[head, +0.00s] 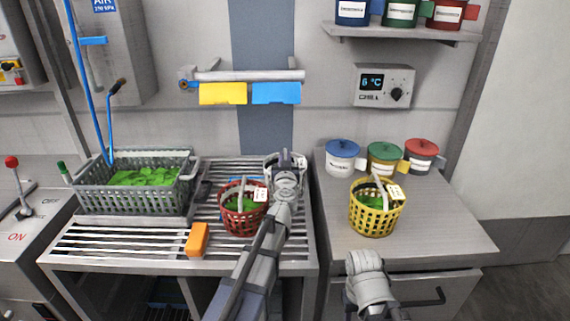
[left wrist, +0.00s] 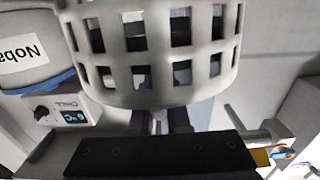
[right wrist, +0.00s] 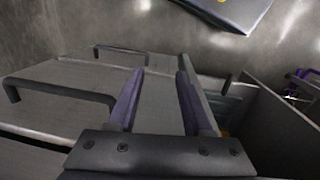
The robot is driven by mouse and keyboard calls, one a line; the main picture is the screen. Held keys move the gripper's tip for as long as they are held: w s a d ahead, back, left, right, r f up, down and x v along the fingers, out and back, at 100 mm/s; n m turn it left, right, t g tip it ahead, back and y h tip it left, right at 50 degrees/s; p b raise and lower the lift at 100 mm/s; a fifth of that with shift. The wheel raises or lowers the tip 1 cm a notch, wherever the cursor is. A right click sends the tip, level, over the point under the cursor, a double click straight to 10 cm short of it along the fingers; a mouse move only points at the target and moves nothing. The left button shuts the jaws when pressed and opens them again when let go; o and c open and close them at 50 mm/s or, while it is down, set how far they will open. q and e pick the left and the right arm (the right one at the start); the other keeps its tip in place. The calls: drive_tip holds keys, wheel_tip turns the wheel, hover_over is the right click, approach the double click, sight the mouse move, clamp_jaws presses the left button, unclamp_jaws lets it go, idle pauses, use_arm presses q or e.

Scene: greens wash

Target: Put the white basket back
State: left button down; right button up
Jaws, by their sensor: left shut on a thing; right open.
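The white basket (left wrist: 155,50) with square holes fills the upper part of the left wrist view, held in my left gripper (left wrist: 168,122). In the head view my left gripper (head: 286,160) is at the back right of the slatted rack, beside the red basket; the white basket is mostly hidden there by the gripper and arm. My right gripper (right wrist: 158,100) is open and empty in its wrist view; in the head view only its wrist shows, low in front of the right counter.
A red basket (head: 231,222) and an orange block (head: 197,239) are on the rack (head: 120,241). A grey crate of greens (head: 180,203) stands left. A yellow basket (head: 363,225) and lidded pots (head: 341,163) stand on the right counter (head: 440,225), its front right clear.

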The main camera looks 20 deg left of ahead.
use_arm(q)
drive_tip(key=shift+r, duration=0.1)
drive_tip(key=c, duration=0.9)
unclamp_jaws()
drive_tip(key=shift+s, duration=0.25)
drive_tip(key=v, duration=1.1)
drive_tip(key=shift+s+d, duration=0.15)
drive_tip(key=shift+s, duration=0.1)
